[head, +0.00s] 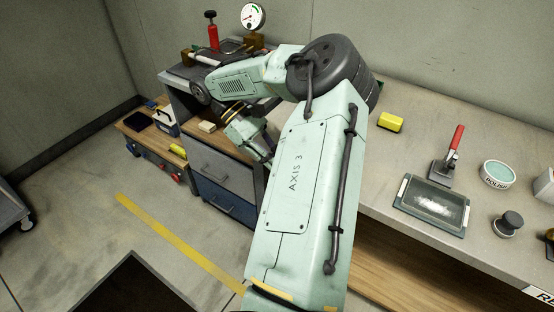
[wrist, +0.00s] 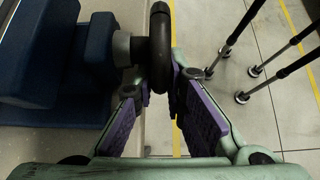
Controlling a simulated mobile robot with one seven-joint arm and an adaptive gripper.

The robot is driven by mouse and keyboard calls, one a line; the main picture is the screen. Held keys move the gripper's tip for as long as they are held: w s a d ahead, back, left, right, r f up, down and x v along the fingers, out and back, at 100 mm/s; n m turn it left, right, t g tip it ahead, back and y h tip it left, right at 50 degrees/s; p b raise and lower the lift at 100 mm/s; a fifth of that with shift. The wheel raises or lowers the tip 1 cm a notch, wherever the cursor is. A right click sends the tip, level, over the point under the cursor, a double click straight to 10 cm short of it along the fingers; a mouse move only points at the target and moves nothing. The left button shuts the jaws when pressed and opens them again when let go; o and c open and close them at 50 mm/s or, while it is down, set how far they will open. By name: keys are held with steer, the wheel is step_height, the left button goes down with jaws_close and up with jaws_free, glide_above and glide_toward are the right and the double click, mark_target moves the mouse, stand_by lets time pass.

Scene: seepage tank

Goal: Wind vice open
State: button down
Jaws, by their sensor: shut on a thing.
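In the wrist view, a dark round handwheel (wrist: 160,28) stands edge-on between the purple-padded fingers of my gripper (wrist: 161,88). My gripper is shut on the wheel's near rim. A grey hub (wrist: 121,48) joins the wheel to the blue vice body (wrist: 84,40) at the left. The vice's jaws and the gap between them cannot be made out. In the head view, my arm hides the wheel and most of my gripper, and I cannot pick out the vice with certainty.
In the wrist view, dark poles with round feet (wrist: 242,97) stand on the floor at the right. In the head view, a drawer cabinet (head: 222,168) is beside my arm. A long bench at the right holds a grey tray (head: 408,204) and a polish tin (head: 497,174).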

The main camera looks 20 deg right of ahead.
steer(key=c, duration=1.9)
jaws_free()
steer(key=shift+v, duration=3.75)
